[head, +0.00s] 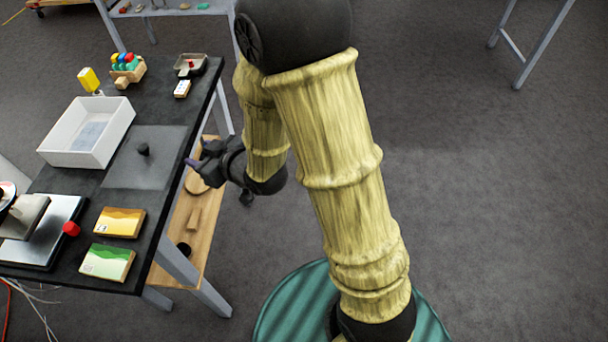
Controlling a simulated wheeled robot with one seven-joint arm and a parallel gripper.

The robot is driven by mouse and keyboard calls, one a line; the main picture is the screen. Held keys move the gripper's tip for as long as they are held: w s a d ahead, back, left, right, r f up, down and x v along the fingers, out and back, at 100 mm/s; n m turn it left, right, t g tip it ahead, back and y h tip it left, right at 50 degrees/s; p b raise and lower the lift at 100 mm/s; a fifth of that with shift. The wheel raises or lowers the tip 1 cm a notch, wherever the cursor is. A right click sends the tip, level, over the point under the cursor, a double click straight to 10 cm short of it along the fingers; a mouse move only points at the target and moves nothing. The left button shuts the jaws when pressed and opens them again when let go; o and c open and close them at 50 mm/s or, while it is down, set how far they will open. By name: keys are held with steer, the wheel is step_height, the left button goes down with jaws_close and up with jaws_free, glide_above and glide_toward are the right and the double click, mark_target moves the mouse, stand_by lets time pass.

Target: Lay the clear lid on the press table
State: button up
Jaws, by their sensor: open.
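The clear lid (128,172) is a flat see-through sheet with a black knob (143,149) near its middle. It lies on the black table (60,181), between the white bin and the colored boxes, close to the table's right edge. I cannot tell whether this black table is the press table. My gripper (191,163) is open and empty at the table's right edge, just right of the lid. Its fingers point left towards the knob and are apart from it. The exact height of the fingers over the table is hard to tell.
A white bin (114,122) stands behind the lid. A yellow box (119,222), a green box (107,262), a red knob (71,229) and a metal device (40,240) are in front. A wooden shelf (187,240) is below. Open floor (500,200) lies right.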

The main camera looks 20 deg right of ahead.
steer(key=d+f+m+g+h, duration=0.1)
steer(key=d+m+g+h, duration=0.2)
steer(key=d, duration=0.6)
steer(key=s+d+m+g+h, duration=0.4)
steer(key=s+d+g+h, duration=0.1)
steer(key=s+d, duration=0.6)
steer(key=shift+s+m, duration=0.3)
steer(key=shift+s, duration=0.9)
